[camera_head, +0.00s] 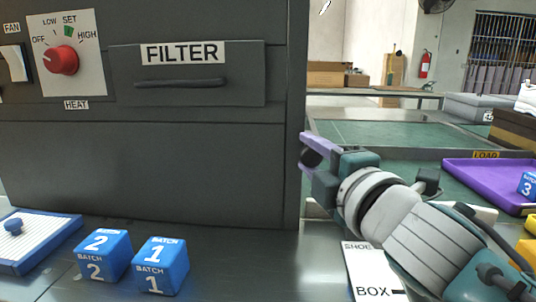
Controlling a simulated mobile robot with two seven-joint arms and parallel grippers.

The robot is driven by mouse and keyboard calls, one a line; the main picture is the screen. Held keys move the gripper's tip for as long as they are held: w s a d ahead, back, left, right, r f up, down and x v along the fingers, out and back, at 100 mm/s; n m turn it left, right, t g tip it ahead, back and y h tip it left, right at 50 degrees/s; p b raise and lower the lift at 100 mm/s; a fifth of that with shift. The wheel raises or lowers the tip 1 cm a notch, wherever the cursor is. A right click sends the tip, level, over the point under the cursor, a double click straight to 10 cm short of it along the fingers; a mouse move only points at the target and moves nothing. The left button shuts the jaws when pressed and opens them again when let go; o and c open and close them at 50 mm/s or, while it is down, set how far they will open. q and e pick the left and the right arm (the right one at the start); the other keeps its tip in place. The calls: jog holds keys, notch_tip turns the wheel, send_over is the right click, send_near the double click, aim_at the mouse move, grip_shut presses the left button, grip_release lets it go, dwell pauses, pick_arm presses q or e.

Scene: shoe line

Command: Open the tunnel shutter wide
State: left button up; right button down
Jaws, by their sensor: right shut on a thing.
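My right gripper (309,156) is at the right edge of the grey tunnel housing (150,170), its purple fingers pointing left. It is shut on a small dark part (313,158) at that edge. The part is mostly covered by the fingers, and I cannot tell its full shape. The tunnel shutter's face is not clearly seen; the housing's right side is turned away from me. How far the shutter stands open cannot be told. My left gripper is not in view.
The housing carries a FILTER drawer (188,91) and a red HEAT knob (62,60). Two blue batch cubes (104,257) (161,266) and a blue-framed white panel (38,238) sit on the counter. A purple LOAD tray (475,178) and a SHOE BOX card (362,268) are right.

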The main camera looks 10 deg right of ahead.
notch_tip(320, 180, up, 16)
jog(key=p, duration=1.3)
jog(key=shift+p, duration=0.4)
jog(key=shift+f, duration=0.1)
jog(key=shift+c, duration=2.4)
grip_release()
jog(key=shift+s, duration=0.1)
